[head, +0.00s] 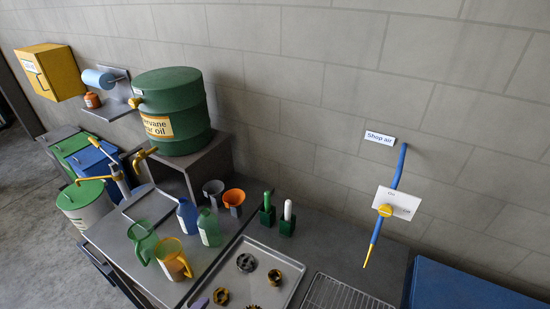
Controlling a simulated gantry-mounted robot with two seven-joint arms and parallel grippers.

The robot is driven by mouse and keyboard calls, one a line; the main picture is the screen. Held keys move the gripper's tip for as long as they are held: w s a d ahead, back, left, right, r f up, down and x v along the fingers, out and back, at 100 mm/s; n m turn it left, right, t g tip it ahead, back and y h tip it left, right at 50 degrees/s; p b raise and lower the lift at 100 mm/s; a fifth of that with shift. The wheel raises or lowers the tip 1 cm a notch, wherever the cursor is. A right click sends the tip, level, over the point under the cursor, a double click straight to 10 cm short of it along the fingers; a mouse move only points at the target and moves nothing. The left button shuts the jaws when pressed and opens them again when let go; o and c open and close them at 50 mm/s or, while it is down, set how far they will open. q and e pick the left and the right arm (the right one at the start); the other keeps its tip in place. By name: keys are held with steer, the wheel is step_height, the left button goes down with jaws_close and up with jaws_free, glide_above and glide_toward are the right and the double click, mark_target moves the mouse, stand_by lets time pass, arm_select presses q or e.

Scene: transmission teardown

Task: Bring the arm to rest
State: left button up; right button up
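Neither of my grippers and neither of my arms shows in the head view. Whether they are open, shut or holding anything cannot be seen here.
A metal tray (284,262) with several gear parts lies on the bench, beside a wire rack (335,296). A green oil drum (173,108) sits on a stand.

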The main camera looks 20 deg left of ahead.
arm_select(q)
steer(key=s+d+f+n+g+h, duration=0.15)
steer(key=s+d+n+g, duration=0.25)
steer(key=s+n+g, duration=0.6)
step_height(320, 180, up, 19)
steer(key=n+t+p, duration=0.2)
steer(key=p, duration=1.7)
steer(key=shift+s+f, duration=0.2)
